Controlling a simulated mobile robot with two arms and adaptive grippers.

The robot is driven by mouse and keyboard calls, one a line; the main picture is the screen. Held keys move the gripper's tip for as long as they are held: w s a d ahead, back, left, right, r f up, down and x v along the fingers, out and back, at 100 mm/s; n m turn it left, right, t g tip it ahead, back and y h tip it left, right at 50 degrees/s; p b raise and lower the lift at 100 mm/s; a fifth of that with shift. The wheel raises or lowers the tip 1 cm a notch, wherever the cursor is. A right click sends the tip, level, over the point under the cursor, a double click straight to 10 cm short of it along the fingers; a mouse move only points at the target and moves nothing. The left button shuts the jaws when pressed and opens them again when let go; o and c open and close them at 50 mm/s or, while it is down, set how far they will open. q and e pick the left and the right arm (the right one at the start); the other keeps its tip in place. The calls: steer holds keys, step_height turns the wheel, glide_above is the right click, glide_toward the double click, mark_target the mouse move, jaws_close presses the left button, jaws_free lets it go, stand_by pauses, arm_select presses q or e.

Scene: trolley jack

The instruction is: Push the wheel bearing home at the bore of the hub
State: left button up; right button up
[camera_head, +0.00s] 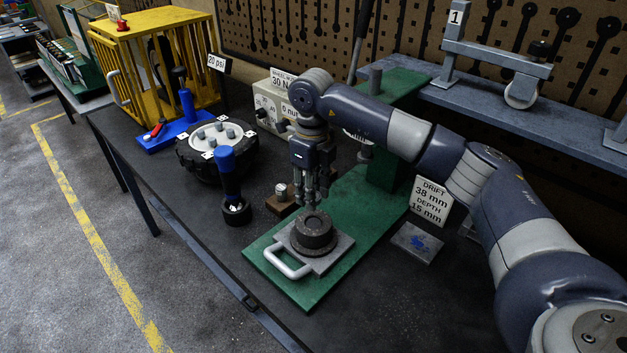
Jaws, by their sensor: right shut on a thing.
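The hub (315,241) is a dark round block with a stepped rim. It stands on a grey plate (341,252) with a white loop handle, on the green base (308,290) of a press. My right gripper (312,205) points straight down, directly over the hub, with its fingertips close to the hub's top face. It is shut on a small dark thing, apparently the wheel bearing, which the fingers and the dark hub make hard to pick out. My left gripper is not in view.
A blue-handled tool (228,172) stands in a black ring. A brown block (281,204) sits left of my gripper. A black wheel (217,155), a yellow cage (157,50) and a sign (432,201) reading drift 38 mm, depth 15 mm surround the work. The front bench edge is clear.

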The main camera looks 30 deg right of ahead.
mark_target(313, 223)
steer(key=shift+w+d+r+m, duration=0.15)
steer(key=shift+w+d+m, duration=0.1)
steer(key=shift+m, duration=0.45)
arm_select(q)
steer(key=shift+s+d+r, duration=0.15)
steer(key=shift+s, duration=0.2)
arm_select(e)
steer(key=shift+f+b, duration=1.35)
steer(key=shift+f, duration=0.65)
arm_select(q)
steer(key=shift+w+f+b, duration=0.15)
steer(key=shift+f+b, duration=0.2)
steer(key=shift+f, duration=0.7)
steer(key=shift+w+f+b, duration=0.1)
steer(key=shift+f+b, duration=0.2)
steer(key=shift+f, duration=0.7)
arm_select(e)
steer(key=shift+f, duration=0.95)
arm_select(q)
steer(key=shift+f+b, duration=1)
arm_select(e)
steer(key=shift+f, duration=1.25)
steer(key=o, duration=1.2)
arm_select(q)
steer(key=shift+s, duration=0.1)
